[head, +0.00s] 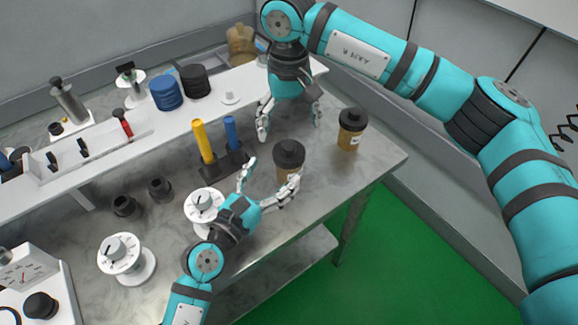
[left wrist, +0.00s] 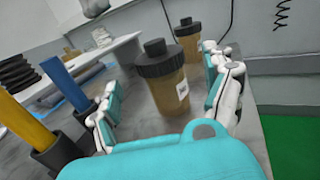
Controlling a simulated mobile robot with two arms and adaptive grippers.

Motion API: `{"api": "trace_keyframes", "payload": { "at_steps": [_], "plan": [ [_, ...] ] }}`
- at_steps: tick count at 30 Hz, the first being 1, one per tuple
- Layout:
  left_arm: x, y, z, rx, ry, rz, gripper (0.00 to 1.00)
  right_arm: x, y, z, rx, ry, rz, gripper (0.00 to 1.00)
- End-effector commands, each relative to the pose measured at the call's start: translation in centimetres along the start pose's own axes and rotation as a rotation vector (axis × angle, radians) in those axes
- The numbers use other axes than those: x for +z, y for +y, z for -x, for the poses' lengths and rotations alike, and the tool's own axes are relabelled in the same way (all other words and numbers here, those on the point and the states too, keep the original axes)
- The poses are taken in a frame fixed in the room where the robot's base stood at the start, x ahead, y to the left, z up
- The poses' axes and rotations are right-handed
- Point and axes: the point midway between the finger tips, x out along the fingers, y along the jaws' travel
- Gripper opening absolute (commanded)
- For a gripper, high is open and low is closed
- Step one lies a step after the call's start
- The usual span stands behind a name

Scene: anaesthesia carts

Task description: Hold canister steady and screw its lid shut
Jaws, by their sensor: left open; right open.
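A brown canister (head: 285,174) with a black lid (head: 289,152) stands upright on the grey bench. The lid sits on its top; I cannot tell how tight it is. My left gripper (head: 270,182) is open, its fingers on either side of the canister and apart from it. The left wrist view shows the same canister (left wrist: 168,92) between and beyond the open fingers. My right gripper (head: 290,118) is open and empty above the bench, behind the canister. A second brown canister (head: 347,140) with a black lid stands to the right, also in the left wrist view (left wrist: 190,46).
A yellow handle (head: 203,142) and a blue handle (head: 231,133) stand in a dark holder left of the canister. White dial units (head: 120,254) and black cups (head: 160,189) are farther left. The bench edge (head: 350,200) lies close in front.

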Motion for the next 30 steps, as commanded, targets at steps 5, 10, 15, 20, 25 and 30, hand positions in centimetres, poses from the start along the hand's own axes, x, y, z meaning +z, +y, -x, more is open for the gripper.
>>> {"api": "trace_keyframes", "payload": {
  "at_steps": [5,10,15,20,25,30],
  "plan": [
    [-2.6,0.0,0.0,-0.004,0.003,-0.005,0.84,0.0,0.0,0.0,0.000,0.000,0.000,0.89],
    [-3.3,0.1,-1.6,0.005,-0.003,0.000,0.84,0.0,0.0,0.0,0.000,0.000,0.000,0.89],
    [-3.3,0.1,-4.1,0.003,-0.001,0.000,0.84,0.0,0.0,0.0,0.000,0.000,0.000,0.89],
    [-3.3,0.1,-6.1,0.003,0.000,0.000,0.84,0.0,0.0,0.0,0.000,0.000,0.000,0.89],
    [-3.4,0.1,-7.3,0.002,0.002,-0.001,0.84,0.0,0.0,0.0,0.000,0.000,0.000,0.89],
    [-3.4,0.1,-7.5,0.002,0.001,-0.001,0.84,0.0,0.0,0.0,0.000,0.000,0.000,0.89]
  ]
}}
